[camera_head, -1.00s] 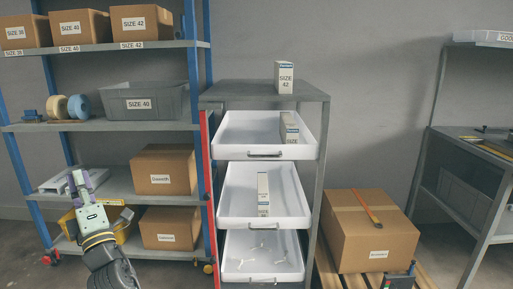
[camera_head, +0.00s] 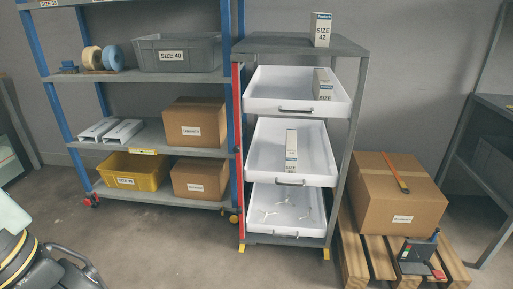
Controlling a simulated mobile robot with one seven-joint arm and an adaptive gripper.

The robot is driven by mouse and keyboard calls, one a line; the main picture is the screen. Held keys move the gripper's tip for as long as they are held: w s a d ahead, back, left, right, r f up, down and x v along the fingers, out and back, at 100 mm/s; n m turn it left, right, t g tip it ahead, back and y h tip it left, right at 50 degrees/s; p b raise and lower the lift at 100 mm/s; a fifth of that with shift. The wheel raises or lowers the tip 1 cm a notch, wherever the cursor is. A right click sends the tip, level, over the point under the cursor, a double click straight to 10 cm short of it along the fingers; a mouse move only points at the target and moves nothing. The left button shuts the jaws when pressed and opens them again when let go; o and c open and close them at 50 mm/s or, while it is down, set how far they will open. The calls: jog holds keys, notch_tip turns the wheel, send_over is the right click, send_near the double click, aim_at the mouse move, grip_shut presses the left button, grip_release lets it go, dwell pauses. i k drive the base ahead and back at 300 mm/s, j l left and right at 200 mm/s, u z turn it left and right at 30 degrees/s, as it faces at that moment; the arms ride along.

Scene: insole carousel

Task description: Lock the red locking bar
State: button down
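The red locking bar (camera_head: 238,130) is a thin upright strip along the left front edge of the grey drawer unit (camera_head: 300,43). It stands beside the drawers, not across their fronts. Three white drawers are pulled out: the top one (camera_head: 265,102), the middle one (camera_head: 265,178) and the bottom one (camera_head: 262,228). My arm shows at the lower left, well away from the bar. The fingers of my gripper are outside the left edge of the view, so their state is hidden.
A shelf rack (camera_head: 150,77) with bins and boxes stands close on the unit's left. A wooden pallet (camera_head: 375,262) with a large carton (camera_head: 395,205) stands on its right. A white box marked size 42 (camera_head: 321,30) is on top. The floor in front is open.

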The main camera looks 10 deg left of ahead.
aim_at(236, 149)
jog(key=i+j, duration=0.45)
jog(key=j, duration=0.15)
jog(key=i+j, duration=0.4)
jog(key=j, duration=0.15)
